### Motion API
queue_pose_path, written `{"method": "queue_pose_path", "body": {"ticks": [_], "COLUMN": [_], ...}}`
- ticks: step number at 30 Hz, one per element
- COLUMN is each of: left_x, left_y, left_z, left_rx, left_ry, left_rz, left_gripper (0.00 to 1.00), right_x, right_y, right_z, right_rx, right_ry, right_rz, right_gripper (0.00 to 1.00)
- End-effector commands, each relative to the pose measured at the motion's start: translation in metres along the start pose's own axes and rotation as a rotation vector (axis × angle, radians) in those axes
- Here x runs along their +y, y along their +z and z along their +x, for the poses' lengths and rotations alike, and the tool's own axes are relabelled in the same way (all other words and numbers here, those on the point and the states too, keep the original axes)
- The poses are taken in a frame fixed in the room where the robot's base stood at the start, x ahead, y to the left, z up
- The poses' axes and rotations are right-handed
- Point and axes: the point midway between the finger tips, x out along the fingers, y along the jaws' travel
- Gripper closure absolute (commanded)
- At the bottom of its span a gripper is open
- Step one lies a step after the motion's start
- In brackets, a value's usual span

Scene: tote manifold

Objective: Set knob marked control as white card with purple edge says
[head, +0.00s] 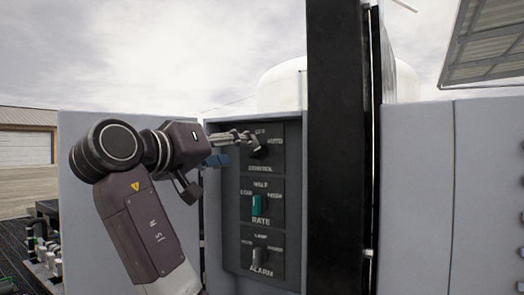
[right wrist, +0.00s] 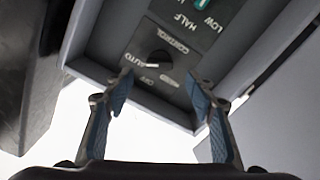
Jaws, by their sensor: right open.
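The dark knob marked CONTROL (head: 257,150) is at the top of the panel in the head view, with OFF above it and AUTO to its right. In the right wrist view, the round knob (right wrist: 159,60) appears upside down, its white mark seeming to point toward AUTO. My right gripper (head: 232,146) is close in front of the knob. In the right wrist view, my right gripper (right wrist: 160,92) is open and empty, its fingers on either side of the knob's line and apart from it. No white card with a purple edge shows. My left gripper is not in view.
Below are the teal RATE knob (head: 257,205) and the ALARM knob (head: 260,257). A raised grey frame (head: 213,225) edges the recessed panel. A tall black post (head: 338,150) stands close to the panel's right side.

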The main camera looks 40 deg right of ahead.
Motion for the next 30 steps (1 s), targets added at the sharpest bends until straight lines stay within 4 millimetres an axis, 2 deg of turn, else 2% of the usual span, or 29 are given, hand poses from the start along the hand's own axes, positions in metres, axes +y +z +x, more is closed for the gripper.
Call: {"method": "queue_pose_path", "body": {"ticks": [4, 9, 15, 22, 26, 30], "left_x": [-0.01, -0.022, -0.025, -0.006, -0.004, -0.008], "left_y": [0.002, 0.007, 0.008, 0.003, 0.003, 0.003], "left_z": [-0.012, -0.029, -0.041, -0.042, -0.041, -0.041], "left_rx": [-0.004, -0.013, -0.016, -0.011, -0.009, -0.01], "left_ry": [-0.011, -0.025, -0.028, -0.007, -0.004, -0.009], "left_rz": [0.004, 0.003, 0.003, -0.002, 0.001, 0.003], "left_gripper": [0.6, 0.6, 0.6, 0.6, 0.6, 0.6], "right_x": [0.003, 0.003, 0.002, 0.0, 0.0, 0.0], "right_y": [-0.004, -0.004, -0.003, -0.001, 0.0, -0.001], "right_z": [0.015, 0.044, 0.069, 0.077, 0.077, 0.076], "right_rx": [-0.001, -0.002, 0.0, 0.0, 0.001, 0.0], "right_ry": [0.003, 0.003, 0.002, 0.0, 0.0, 0.0], "right_rz": [-0.001, -0.003, -0.002, 0.0, 0.0, 0.0], "right_gripper": [0.49, 0.49, 0.49, 0.49, 0.49, 0.61]}}
